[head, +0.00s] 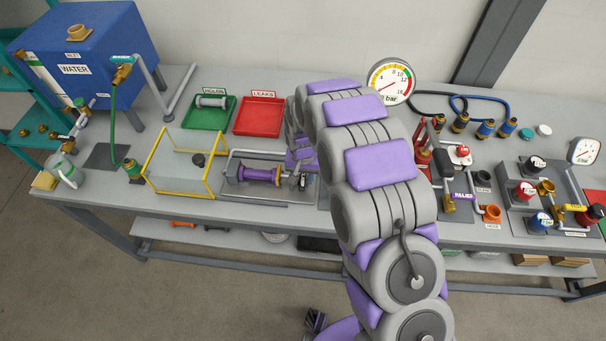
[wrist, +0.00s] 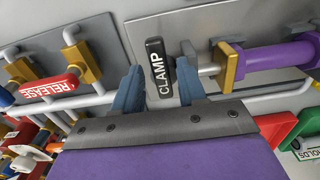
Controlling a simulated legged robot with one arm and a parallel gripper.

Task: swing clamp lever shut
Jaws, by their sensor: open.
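The black clamp lever (wrist: 158,70), marked CLAMP, stands between the two blue-grey fingers of my gripper (wrist: 160,78) in the wrist view. The fingers are apart, one on each side of it, and I see a gap on both sides. There, the clamp end is small and my gripper is mostly hidden behind my arm.
A red RELEASE handle (wrist: 48,88) with brass fittings and pipes lies left in the wrist view. In the head view, a yellow-framed clear box (head: 183,168) stands left of the cylinder. Green (head: 208,123) and red (head: 259,130) trays lie behind. A gauge (head: 390,82) stands behind my arm.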

